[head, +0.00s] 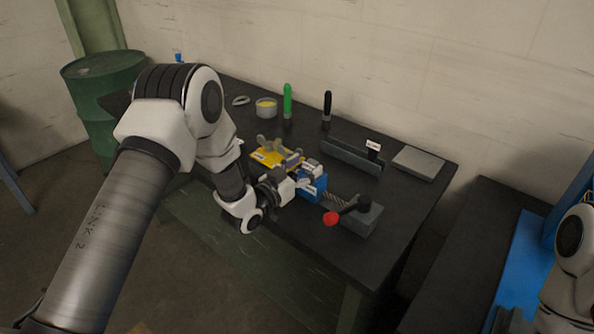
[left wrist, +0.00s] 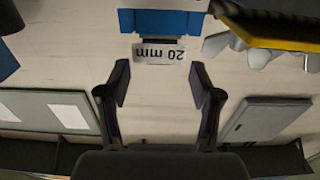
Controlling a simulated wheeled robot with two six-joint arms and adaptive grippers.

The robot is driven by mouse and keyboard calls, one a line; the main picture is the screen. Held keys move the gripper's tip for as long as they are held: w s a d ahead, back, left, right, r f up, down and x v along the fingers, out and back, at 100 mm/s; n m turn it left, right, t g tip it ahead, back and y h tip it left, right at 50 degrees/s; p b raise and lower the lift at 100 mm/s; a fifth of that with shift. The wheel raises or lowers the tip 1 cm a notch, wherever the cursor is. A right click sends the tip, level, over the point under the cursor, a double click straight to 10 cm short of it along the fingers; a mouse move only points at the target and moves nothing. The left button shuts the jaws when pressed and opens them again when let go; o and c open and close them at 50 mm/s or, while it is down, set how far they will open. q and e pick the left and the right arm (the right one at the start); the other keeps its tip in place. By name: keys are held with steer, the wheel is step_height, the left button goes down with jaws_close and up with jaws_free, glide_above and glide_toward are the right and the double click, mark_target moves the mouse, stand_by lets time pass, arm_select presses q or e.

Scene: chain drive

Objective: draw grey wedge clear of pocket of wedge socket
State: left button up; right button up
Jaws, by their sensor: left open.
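My left gripper (head: 302,187) is over the middle of the table, beside a blue block (head: 314,188). In the left wrist view its fingers (left wrist: 159,82) are open, with nothing held between them. My right gripper is not visible.
A threaded rod and a red-knobbed handle (head: 332,218) with a grey block (head: 362,216) stand right of the blue block. A grey trough (head: 350,153) and flat grey plate (head: 419,163) lie behind. Green (head: 288,101) and black (head: 326,108) upright tools and a round tub (head: 266,107) stand at the back.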

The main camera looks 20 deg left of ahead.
mark_target(310, 164)
arm_select(q)
steer(key=x, duration=0.3)
steer(key=shift+w+d+f, duration=0.1)
steer(key=shift+w+f, duration=0.1)
steer(key=shift+f, duration=0.2)
steer(key=shift+w+d, duration=0.2)
steer(key=shift+w, duration=0.05)
steer(key=shift+s+r, duration=0.15)
steer(key=shift+s, duration=0.05)
steer(key=shift+s+a, duration=0.1)
steer(key=shift+a, duration=0.05)
steer(key=shift+c, duration=1.4)
jaws_close()
step_height(310, 164, up, 13)
steer(key=p, duration=0.7)
steer(key=shift+p, duration=0.4)
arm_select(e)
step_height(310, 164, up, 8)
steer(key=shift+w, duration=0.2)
